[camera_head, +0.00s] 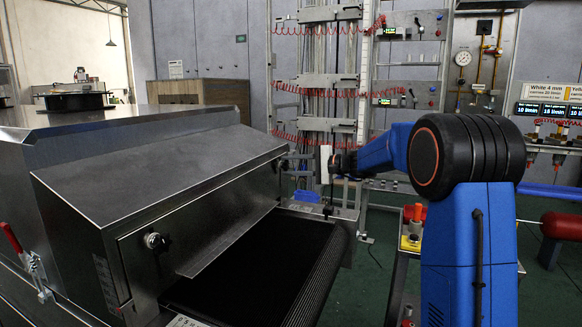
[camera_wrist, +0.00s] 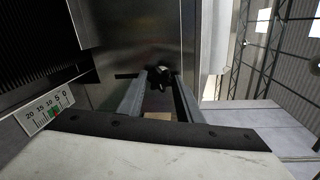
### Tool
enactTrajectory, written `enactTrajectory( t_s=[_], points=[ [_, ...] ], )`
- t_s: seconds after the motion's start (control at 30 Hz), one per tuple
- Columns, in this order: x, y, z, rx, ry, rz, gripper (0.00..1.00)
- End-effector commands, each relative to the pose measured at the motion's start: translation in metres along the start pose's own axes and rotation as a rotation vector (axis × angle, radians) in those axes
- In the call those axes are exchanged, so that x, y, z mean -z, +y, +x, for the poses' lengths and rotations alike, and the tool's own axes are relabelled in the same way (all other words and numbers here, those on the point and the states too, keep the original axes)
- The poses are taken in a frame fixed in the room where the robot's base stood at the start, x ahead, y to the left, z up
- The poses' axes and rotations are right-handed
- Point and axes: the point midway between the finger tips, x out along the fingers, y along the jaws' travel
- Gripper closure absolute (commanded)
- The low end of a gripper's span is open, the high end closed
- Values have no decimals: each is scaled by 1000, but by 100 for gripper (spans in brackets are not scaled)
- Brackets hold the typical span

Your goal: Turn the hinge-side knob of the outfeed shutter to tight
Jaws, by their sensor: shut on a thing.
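The outfeed shutter is the steel panel (camera_head: 195,225) over the belt mouth of the dryer. A dark knob (camera_wrist: 158,70) on a steel face sits between the fingertips of my gripper (camera_wrist: 162,76) in the wrist view. The fingers are shut on it, one on each side; its pointer or marking cannot be read. In the head view my gripper (camera_head: 300,164) reaches left to the far end of the shutter, where the knob is small and mostly hidden. A second round knob (camera_head: 156,241) is on the near end, apart from my gripper.
The black belt (camera_head: 265,255) runs out below the shutter. A scale (camera_wrist: 47,110) numbered 0 to 20 shows beside the belt in the wrist view. A red-handled clamp (camera_head: 22,250) is at the left. Racks with red coiled hoses (camera_head: 320,90) stand behind.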

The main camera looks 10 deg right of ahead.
Motion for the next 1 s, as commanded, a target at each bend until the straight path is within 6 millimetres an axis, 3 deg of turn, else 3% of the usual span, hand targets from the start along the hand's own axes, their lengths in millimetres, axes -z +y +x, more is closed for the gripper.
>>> enactTrajectory(
  t_s=[0.4, 1.0],
  points=[
    [2, 7, -1, -10, -24, 214, 90],
    [2, 9, 0, -14, -31, 251, 90]
  ],
)
